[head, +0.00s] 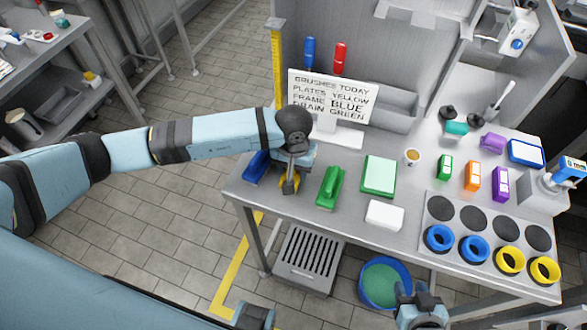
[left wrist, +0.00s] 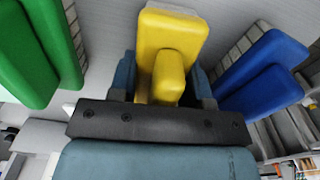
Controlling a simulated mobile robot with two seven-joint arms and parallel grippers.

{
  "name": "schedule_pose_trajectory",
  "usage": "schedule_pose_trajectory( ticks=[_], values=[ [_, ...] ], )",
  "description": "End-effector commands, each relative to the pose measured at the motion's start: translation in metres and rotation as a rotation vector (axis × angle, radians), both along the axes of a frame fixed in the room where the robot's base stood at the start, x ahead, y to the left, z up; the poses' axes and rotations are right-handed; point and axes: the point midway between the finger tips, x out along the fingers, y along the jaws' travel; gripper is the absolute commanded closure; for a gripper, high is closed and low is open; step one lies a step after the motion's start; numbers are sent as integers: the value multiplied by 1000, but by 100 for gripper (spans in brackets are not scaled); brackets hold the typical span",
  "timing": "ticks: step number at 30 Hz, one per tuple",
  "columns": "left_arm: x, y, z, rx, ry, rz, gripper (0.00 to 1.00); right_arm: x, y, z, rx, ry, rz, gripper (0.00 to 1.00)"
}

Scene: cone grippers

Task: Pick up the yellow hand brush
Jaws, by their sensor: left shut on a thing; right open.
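The yellow hand brush (left wrist: 170,40) is between the fingers of my left gripper (left wrist: 163,85) in the left wrist view, and the gripper is shut on its handle. In the head view my left gripper (head: 289,182) hides most of the yellow brush (head: 288,186), at the left end of the steel table. I cannot tell whether the brush touches the table. A blue brush (head: 256,167) lies just left of it and a green brush (head: 330,187) lies to its right. My right gripper (head: 420,305) is open and empty, low in front of the table.
A sign (head: 331,98) reading brushes today, plates yellow, frame blue, drain green stands behind. Blue rings (head: 438,238) and yellow rings (head: 510,261) sit at front right.

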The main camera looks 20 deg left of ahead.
Motion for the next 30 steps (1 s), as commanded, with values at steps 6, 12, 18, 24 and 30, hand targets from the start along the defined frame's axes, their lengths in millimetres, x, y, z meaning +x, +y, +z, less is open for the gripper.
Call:
schedule_pose_trajectory(
  ticks=[6,12,18,24,30],
  values=[
    [1,0,27,0,-5,-3,80,0,0,-4,1,0,1,57],
    [2,0,80,-2,-9,-2,80,0,0,-12,0,0,1,57],
    [1,0,137,-1,-6,-1,80,0,0,-19,-1,1,1,57],
    [1,0,177,-1,-4,-1,80,0,0,-23,-1,1,1,57],
    [0,0,194,-1,-2,-1,80,0,0,-24,-1,1,1,57]
  ],
)
